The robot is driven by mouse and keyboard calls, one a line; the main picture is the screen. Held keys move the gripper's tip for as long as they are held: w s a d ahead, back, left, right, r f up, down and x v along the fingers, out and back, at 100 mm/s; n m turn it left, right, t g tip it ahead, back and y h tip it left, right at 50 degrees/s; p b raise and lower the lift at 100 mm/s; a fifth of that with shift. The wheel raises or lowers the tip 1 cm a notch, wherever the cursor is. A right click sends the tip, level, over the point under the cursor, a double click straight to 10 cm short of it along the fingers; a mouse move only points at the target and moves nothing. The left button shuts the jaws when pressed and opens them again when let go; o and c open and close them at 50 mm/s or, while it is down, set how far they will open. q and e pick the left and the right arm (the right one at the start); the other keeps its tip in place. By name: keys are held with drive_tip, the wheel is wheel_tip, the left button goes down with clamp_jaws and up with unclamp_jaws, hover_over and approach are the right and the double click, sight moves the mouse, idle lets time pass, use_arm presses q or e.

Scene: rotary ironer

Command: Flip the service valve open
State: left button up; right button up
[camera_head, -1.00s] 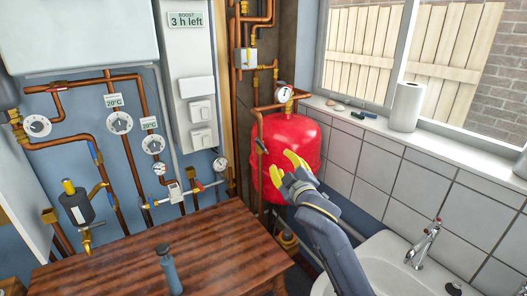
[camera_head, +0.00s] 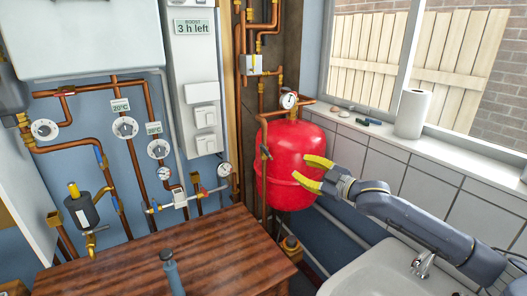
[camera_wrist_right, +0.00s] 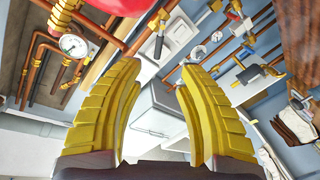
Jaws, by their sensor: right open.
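A valve with a dark lever handle (camera_head: 265,152) sits on the copper pipe in front of the red tank (camera_head: 285,175). A dark lever on a brass fitting also shows in the wrist view (camera_wrist_right: 158,46), just beyond the fingertips; it appears to be the same valve. My right gripper (camera_head: 309,172) has yellow fingers, spread apart and empty. In the head view it is right of the lever, in front of the tank, pointing left. In the wrist view the open fingers (camera_wrist_right: 158,75) frame the lever without touching it. My left gripper is not in view.
A pressure gauge (camera_head: 289,100) sits above the tank. Dials, pipes and blue-handled valves fill the left wall. A white sink (camera_head: 365,275) is at lower right, under the sill with a paper roll (camera_head: 411,113).

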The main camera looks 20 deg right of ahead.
sight(267, 151)
drive_tip(key=shift+y, duration=0.4)
drive_tip(key=x, duration=1.1)
drive_tip(key=r+x, duration=0.1)
drive_tip(key=x, duration=0.5)
drive_tip(key=shift+w+a, duration=0.1)
drive_tip(key=shift+a, duration=0.15)
drive_tip(key=shift+c, duration=0.5)
clamp_jaws()
